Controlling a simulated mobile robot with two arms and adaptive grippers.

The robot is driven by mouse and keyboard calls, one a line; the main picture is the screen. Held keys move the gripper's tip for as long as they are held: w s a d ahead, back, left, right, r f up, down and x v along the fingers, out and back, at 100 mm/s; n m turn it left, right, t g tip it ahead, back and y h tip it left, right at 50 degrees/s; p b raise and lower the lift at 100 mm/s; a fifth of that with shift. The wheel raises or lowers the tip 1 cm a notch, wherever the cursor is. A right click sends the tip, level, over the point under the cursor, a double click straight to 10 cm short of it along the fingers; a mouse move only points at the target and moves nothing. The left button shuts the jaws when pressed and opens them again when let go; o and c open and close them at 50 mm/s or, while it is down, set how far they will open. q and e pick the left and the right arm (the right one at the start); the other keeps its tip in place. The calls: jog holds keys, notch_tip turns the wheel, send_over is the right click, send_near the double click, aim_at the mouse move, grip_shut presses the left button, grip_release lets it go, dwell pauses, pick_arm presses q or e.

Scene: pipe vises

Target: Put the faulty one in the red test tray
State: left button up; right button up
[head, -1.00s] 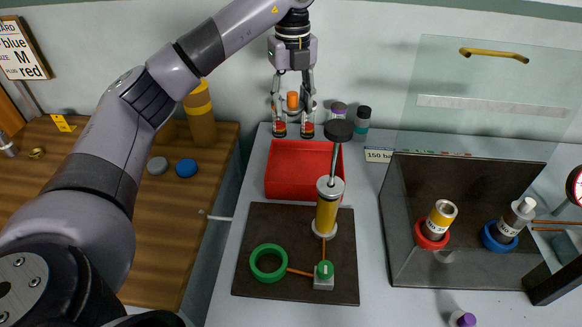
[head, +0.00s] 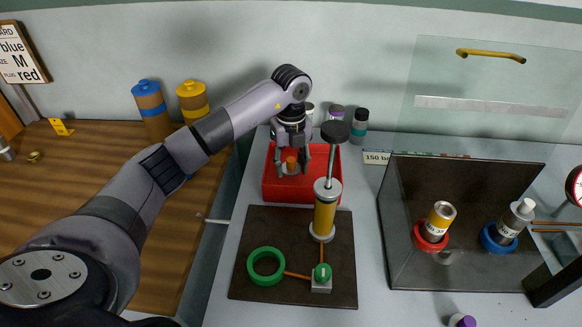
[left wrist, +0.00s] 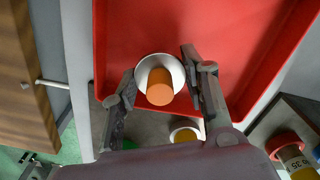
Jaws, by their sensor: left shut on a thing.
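My left gripper (head: 291,170) is shut on a small part with an orange top (head: 291,163) and a pale round rim. It holds the part upright within the outline of the red tray (head: 318,187). In the left wrist view the orange top (left wrist: 160,86) lies between the two fingers (left wrist: 160,100), with the red tray floor (left wrist: 215,25) around and behind it. I cannot tell whether the part touches the tray floor. My right gripper is not in view.
A yellow pump with a black knob (head: 325,210) stands close in front of the tray on a dark mat (head: 270,225), beside a green ring (head: 266,266). Bottles (head: 360,120) stand behind the tray. A clear-shielded box (head: 465,185) with two cylinders is at right.

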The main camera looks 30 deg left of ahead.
aim_at(291, 159)
pick_arm(q)
jog(key=shift+f, duration=0.8)
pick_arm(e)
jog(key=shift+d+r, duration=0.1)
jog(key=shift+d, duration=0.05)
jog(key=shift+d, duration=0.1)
pick_arm(q)
jog(key=o, duration=1.2)
jog(key=shift+f, duration=0.15)
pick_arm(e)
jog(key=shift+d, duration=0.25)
pick_arm(q)
jog(key=shift+r, duration=0.3)
notch_tip(291, 159, up, 11)
jog(key=shift+f+b, duration=0.1)
jog(key=shift+b, duration=0.55)
jog(key=shift+r, duration=0.5)
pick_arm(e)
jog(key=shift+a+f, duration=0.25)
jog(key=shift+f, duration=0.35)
